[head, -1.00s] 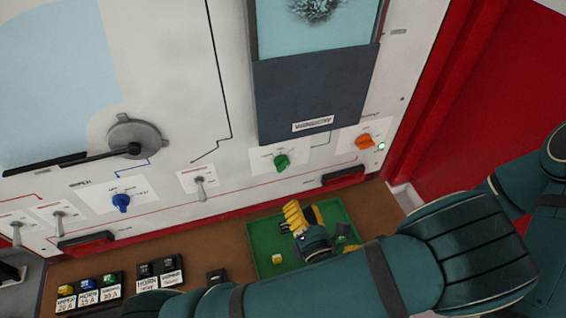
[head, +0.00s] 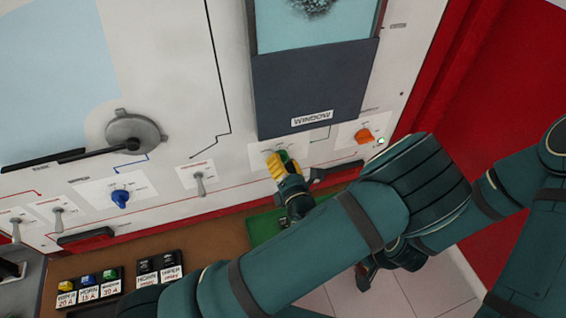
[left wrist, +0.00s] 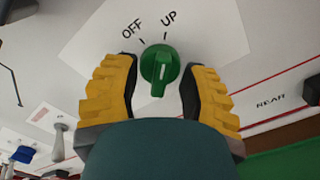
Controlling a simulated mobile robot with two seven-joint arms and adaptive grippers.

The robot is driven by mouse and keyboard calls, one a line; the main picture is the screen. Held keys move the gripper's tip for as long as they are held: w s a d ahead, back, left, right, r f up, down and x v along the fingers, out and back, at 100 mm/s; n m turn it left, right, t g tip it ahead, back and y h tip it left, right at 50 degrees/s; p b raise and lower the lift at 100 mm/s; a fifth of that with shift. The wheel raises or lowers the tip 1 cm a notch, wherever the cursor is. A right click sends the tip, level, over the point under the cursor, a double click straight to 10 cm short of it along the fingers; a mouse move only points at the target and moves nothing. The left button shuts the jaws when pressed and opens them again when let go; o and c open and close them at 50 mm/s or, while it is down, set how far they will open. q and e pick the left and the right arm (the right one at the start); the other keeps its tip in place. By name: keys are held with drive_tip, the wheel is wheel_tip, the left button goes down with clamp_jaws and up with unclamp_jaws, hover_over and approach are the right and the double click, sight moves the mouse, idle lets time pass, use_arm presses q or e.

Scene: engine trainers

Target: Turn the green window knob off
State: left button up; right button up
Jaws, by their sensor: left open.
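The green window knob (left wrist: 160,70) is on the white panel, with OFF and UP printed above it in the left wrist view. Its raised grip stands nearly upright there, its upper end close to the UP tick. My left gripper (left wrist: 158,78) is open, one yellow finger on each side of the knob, with small gaps visible. In the head view the left gripper (head: 279,166) is at the panel below the dark window pocket (head: 312,90), and it hides most of the knob.
An orange knob (head: 365,136) is to the right of the green one, and a toggle switch (head: 199,184) and a blue knob (head: 121,198) are to its left. A green tray (head: 262,229) lies below, partly hidden by my arm. Labelled relays and fuses stand at lower left.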

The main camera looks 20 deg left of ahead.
use_arm(q)
clamp_jaws()
drive_tip(key=shift+n, duration=0.3)
drive_tip(key=n, duration=0.3)
drive_tip(key=shift+n, duration=0.3)
drive_tip(key=n+b, duration=0.1)
drive_tip(key=n, duration=0.3)
drive_tip(key=shift+n, duration=0.3)
idle(0.3)
